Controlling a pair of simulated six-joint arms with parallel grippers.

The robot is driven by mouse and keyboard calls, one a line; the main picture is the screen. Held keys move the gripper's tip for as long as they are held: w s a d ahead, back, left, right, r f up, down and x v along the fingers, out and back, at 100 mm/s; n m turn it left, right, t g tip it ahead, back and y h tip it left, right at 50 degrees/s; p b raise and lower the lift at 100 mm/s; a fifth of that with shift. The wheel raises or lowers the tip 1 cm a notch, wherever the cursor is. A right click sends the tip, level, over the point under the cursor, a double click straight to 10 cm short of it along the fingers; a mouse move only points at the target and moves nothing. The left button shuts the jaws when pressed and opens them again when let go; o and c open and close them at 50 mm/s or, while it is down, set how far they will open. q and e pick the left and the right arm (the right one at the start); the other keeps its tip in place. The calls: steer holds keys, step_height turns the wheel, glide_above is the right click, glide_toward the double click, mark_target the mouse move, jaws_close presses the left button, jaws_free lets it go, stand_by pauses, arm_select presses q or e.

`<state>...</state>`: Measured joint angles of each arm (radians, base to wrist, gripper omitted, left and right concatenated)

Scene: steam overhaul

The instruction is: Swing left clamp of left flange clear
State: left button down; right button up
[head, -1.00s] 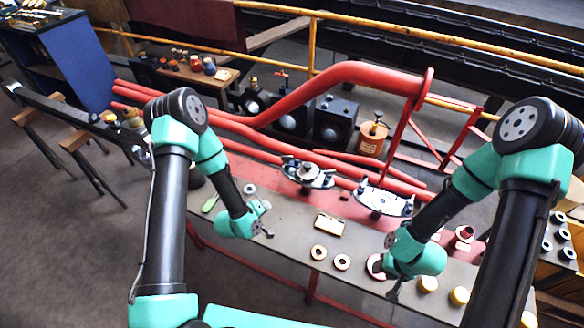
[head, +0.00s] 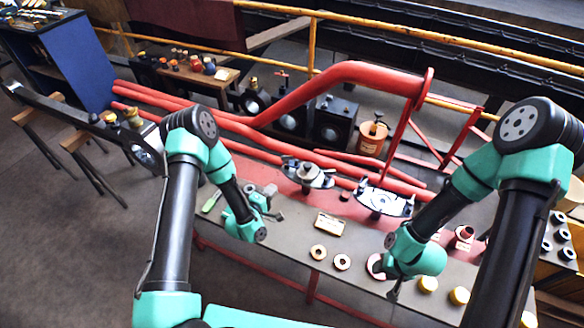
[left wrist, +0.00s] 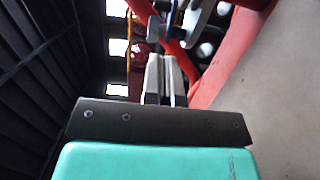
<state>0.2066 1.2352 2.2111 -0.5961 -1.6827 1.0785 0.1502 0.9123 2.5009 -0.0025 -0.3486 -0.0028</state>
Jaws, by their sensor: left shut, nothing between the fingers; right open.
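The left flange (head: 308,174) is a pale metal plate with a knob on top, standing on the bench. Its left clamp (head: 290,164) is small and dark at the plate's left end; its exact angle is too small to tell. My left gripper (head: 274,202) is shut and empty, left of and nearer than the flange, apart from it. In the left wrist view its fingers (left wrist: 165,75) are together and point up toward blurred metal parts (left wrist: 172,20). My right gripper (head: 393,292) is open and low over the bench's front right, away from the left flange.
A second flange (head: 385,200) stands to the right. Red pipes (head: 240,130) run behind. A pale box (head: 330,224), rings (head: 318,252) and yellow-topped caps (head: 428,284) lie on the bench. A green-handled tool (head: 211,202) lies at its left.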

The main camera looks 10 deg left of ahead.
mark_target(296, 164)
arm_select(q)
steer(key=x, duration=1.4)
steer(key=shift+a, duration=0.1)
